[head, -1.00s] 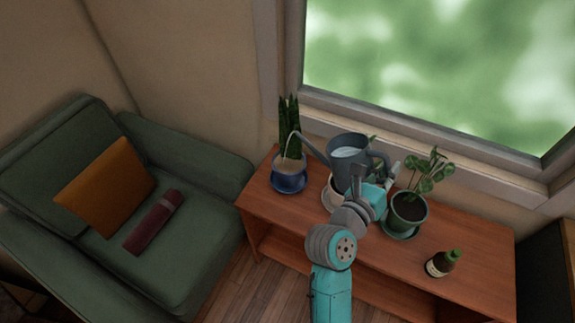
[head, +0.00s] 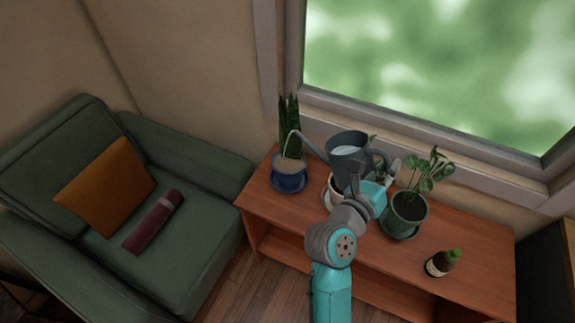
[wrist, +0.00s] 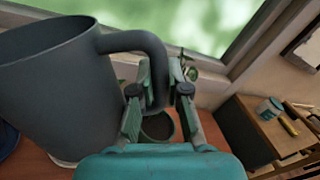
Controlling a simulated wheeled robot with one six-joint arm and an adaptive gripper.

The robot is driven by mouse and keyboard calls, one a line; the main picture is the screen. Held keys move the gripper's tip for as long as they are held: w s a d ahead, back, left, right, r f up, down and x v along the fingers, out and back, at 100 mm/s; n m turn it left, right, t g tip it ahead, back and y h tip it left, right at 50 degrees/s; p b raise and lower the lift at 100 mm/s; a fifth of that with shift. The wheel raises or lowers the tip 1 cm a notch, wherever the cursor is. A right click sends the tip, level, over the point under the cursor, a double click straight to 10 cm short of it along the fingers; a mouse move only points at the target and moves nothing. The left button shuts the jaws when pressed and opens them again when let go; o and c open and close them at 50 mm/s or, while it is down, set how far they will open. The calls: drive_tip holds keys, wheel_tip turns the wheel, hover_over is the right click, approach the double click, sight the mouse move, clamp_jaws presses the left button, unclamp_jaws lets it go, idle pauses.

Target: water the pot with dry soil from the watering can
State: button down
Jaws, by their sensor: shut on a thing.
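The grey watering can (head: 346,160) is held above the wooden bench, its spout reaching left over the blue pot (head: 289,183). That pot has pale tan soil (head: 290,167) and tall upright leaves. A thin pale line, like water, runs from the spout tip down to this soil. Pale liquid shows inside the can. My gripper (head: 376,181) is shut on the can's handle, which also shows between the fingers in the wrist view (wrist: 158,85). A white pot (head: 331,197) below the can is mostly hidden by the can and my arm. The green pot (head: 405,210) at right has dark soil.
A green armchair (head: 190,250) with an orange cushion and a rolled maroon thing is at left. The window (head: 430,65) is behind the bench. The bench's front right is mostly clear.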

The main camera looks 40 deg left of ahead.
drive_tip(key=shift+a+r+p, duration=0.2)
drive_tip(key=shift+r+p, duration=0.1)
drive_tip(key=shift+r, duration=0.35)
idle(1.7)
drive_tip(key=shift+d+f+m+b, duration=0.6)
drive_tip(key=shift+d+f+m, duration=0.7)
drive_tip(key=shift+f, duration=2.7)
drive_tip(key=shift+d+f+m+b, duration=0.6)
drive_tip(key=shift+d+f+m, duration=0.65)
drive_tip(key=shift+f, duration=2.75)
drive_tip(key=shift+r, duration=2.5)
drive_tip(key=shift+s, duration=0.1)
